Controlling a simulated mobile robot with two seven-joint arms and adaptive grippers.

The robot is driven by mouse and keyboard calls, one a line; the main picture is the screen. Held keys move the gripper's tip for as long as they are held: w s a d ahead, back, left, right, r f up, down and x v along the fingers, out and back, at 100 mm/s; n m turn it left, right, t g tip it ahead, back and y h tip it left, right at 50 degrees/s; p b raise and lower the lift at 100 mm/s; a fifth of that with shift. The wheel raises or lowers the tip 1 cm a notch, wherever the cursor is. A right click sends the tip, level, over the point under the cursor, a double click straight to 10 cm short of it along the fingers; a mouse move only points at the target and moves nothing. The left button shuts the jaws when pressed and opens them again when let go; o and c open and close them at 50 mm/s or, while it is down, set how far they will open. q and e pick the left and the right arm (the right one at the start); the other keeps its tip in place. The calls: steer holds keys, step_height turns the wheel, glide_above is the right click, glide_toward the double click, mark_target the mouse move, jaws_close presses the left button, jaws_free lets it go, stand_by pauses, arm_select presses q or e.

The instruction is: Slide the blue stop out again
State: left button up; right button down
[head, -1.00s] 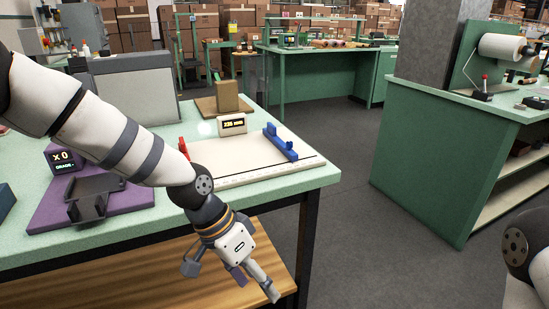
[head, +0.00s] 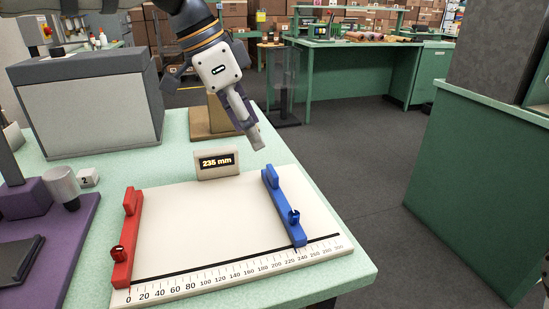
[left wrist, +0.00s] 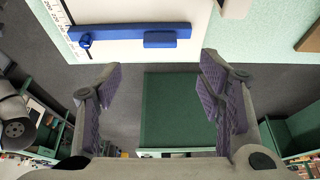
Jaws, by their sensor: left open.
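The blue stop (head: 283,213) is a long bar with an upright tab at its far end and a small knob near its front end. It lies across the white measuring board (head: 200,225), near 235 on the printed scale. In the left wrist view the blue stop (left wrist: 120,36) lies ahead of the fingers, apart from them. My left gripper (head: 252,128) is open and empty, above and behind the stop's far end; its spread fingers also show in the left wrist view (left wrist: 161,70). My right gripper is out of view.
A red stop (head: 128,240) lies at 0 on the board. A display (head: 216,163) behind the board reads 235 mm. A grey box (head: 90,110) and a brown block on a stand stand behind. A purple base (head: 60,250) is at left. The table's right edge is close to the board.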

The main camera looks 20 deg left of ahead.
mark_target(271, 170)
arm_select(q)
steer(key=x, duration=1)
steer(key=shift+s+a+b, duration=0.1)
steer(key=shift+b, duration=0.25)
steer(key=shift+c, duration=0.6)
